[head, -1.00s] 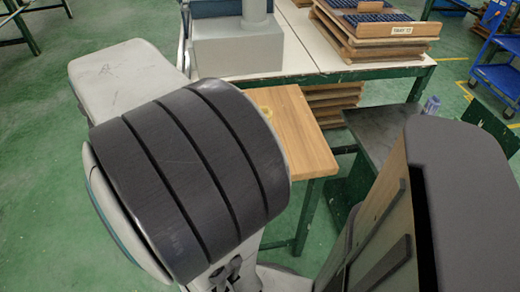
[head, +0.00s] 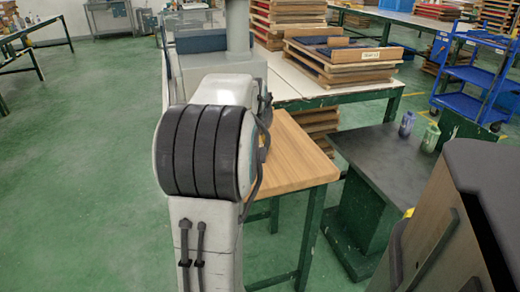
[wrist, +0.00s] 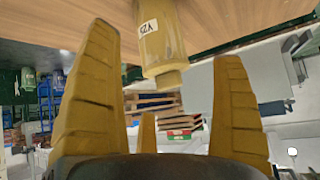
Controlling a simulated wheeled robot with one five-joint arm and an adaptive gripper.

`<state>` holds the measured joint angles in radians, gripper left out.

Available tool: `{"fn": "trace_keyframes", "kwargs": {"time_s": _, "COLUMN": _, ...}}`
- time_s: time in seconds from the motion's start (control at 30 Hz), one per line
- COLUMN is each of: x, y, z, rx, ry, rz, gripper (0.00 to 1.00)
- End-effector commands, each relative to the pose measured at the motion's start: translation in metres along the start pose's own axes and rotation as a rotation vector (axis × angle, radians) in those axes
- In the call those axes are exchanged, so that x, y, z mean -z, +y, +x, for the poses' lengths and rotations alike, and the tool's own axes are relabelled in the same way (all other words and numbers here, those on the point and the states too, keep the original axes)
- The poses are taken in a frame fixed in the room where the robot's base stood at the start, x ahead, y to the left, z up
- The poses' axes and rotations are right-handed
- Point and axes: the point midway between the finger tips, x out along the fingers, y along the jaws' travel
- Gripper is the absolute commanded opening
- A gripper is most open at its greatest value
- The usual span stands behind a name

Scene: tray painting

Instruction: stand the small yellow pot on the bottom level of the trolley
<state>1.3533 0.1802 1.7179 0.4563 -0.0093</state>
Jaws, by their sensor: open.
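The small yellow pot (wrist: 160,45), with a white label, shows in the wrist view at the top centre, against the wooden table top; the picture is upside down. My gripper (wrist: 164,45) is open, one yellow finger on each side of the pot in the picture. I cannot tell how deep the pot sits between them, and no contact shows. In the head view my arm hides the pot and the gripper. The blue trolley (head: 484,43) stands at the back right; its bottom level (head: 466,104) is partly in view and looks clear.
The wooden table (head: 300,165) is behind my arm. A dark bench (head: 385,165) to its right holds a bluish jar (head: 407,124) and a green jar (head: 430,138). A white table (head: 300,85) bears stacked trays (head: 345,65). Green floor is open at left.

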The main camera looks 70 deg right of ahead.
Motion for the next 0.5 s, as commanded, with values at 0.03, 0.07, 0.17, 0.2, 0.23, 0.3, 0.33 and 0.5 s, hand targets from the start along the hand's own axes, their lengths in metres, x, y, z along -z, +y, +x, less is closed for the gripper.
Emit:
{"fn": "trace_keyframes", "kwargs": {"time_s": 0.03, "x": -0.003, "y": 0.000, "z": 0.007, "rx": 0.000, "ry": -0.001, "rz": 0.000, "gripper": 0.88}}
{"fn": "trace_keyframes", "kwargs": {"time_s": 0.07, "x": -0.002, "y": 0.000, "z": 0.009, "rx": 0.001, "ry": -0.001, "rz": 0.000, "gripper": 0.88}}
{"fn": "trace_keyframes", "kwargs": {"time_s": 0.17, "x": -0.002, "y": -0.001, "z": 0.012, "rx": 0.001, "ry": 0.000, "rz": -0.001, "gripper": 0.88}}
{"fn": "trace_keyframes", "kwargs": {"time_s": 0.2, "x": -0.001, "y": -0.001, "z": 0.013, "rx": 0.001, "ry": -0.001, "rz": -0.001, "gripper": 0.88}}
{"fn": "trace_keyframes", "kwargs": {"time_s": 0.23, "x": -0.001, "y": -0.001, "z": 0.014, "rx": 0.001, "ry": -0.001, "rz": -0.001, "gripper": 0.88}}
{"fn": "trace_keyframes", "kwargs": {"time_s": 0.3, "x": -0.002, "y": -0.001, "z": 0.018, "rx": 0.001, "ry": -0.001, "rz": -0.001, "gripper": 0.88}}
{"fn": "trace_keyframes", "kwargs": {"time_s": 0.33, "x": -0.003, "y": -0.001, "z": 0.021, "rx": 0.001, "ry": -0.002, "rz": -0.001, "gripper": 0.88}}
{"fn": "trace_keyframes", "kwargs": {"time_s": 0.5, "x": -0.003, "y": -0.001, "z": 0.036, "rx": 0.001, "ry": 0.000, "rz": -0.001, "gripper": 0.88}}
